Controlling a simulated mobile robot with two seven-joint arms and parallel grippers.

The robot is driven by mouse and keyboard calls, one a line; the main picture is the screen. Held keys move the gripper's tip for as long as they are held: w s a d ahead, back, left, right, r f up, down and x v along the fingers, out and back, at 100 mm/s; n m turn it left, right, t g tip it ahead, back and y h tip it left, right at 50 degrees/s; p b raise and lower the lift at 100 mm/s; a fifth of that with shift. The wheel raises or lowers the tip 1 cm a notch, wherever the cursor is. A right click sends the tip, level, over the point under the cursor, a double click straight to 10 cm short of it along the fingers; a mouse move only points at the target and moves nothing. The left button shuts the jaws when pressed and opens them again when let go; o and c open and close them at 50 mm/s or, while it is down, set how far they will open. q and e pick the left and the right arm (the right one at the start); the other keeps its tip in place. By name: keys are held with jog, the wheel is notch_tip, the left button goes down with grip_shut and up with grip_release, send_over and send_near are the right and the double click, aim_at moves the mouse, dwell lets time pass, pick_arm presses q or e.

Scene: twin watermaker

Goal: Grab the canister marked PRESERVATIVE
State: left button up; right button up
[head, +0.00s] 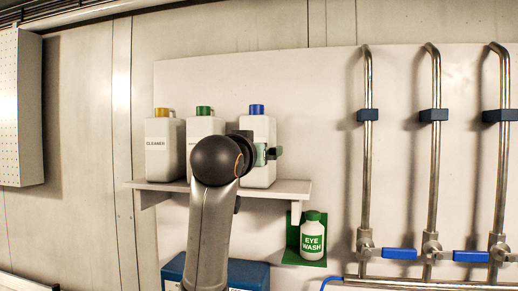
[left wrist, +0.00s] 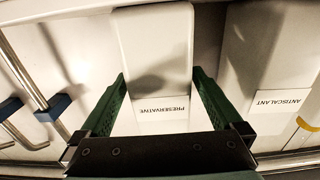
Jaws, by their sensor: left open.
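The canister marked PRESERVATIVE (head: 258,125) is white with a blue cap. It stands upright at the right end of the shelf (head: 292,187) in the head view, partly hidden by my left arm. In the left wrist view, turned upside down, the PRESERVATIVE canister (left wrist: 155,40) and its label show between two green fingers. My left gripper (left wrist: 158,76) is open, one finger on each side of the canister; I cannot tell whether they touch it. In the head view my left gripper (head: 267,153) is at the canister's front. My right gripper is not in view.
A green-capped canister (head: 203,127) marked ANTISCALANT stands close left of it, with a yellow-capped CLEANER canister (head: 162,160) beyond. An eye wash bottle (head: 312,238) sits below right. Vertical pipes (head: 368,150) stand to the right. A blue box (head: 248,275) is below.

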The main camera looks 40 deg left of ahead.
pick_arm(q)
jog(key=x, duration=0.2)
jog(key=shift+w+a, duration=0.1)
jog(key=shift+w, duration=0.15)
grip_shut()
jog(key=shift+s+r, duration=0.1)
jog(key=shift+r, duration=0.05)
dwell(0.8)
